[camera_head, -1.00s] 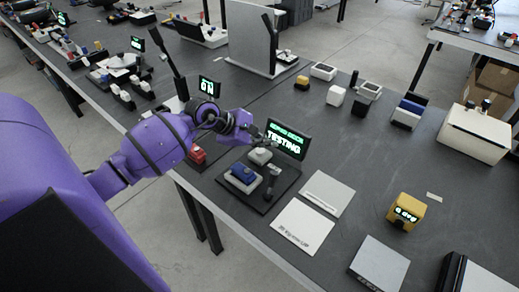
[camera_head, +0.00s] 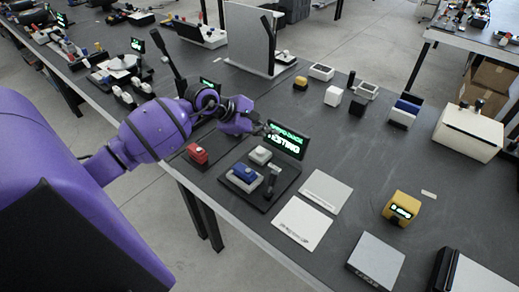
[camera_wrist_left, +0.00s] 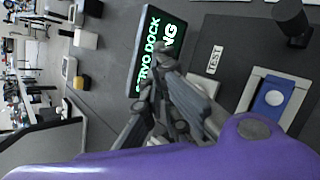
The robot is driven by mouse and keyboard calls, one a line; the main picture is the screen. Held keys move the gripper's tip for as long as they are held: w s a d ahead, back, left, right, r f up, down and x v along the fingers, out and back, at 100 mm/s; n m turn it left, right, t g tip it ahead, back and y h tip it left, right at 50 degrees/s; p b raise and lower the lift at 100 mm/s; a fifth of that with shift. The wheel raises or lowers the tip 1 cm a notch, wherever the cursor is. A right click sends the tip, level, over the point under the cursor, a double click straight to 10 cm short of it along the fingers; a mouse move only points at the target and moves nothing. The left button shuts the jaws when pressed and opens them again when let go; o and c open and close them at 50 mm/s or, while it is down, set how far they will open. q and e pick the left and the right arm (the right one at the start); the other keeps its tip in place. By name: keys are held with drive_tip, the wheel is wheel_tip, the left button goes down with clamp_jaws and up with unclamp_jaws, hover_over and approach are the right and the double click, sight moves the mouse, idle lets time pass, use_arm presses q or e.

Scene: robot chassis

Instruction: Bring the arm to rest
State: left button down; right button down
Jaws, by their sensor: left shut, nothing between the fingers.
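My left gripper (camera_head: 264,129) is at the end of the purple arm, over the back edge of the black dock board (camera_head: 262,198). In the left wrist view the gripper fingers (camera_wrist_left: 150,118) overlap the lower part of the screen (camera_wrist_left: 150,50). Whether they touch it I cannot tell. On the board are a blue block in a pale holder (camera_head: 244,173), a white block (camera_head: 260,155) and a dark upright lever (camera_head: 272,180). My right gripper is not in view.
A red block (camera_head: 197,153) sits left of the board. White plates (camera_head: 302,223), a grey box (camera_head: 376,262) and a yellow device (camera_head: 402,207) lie to the right. A grey upright panel (camera_head: 249,38) stands behind. The table's middle right is mostly clear.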

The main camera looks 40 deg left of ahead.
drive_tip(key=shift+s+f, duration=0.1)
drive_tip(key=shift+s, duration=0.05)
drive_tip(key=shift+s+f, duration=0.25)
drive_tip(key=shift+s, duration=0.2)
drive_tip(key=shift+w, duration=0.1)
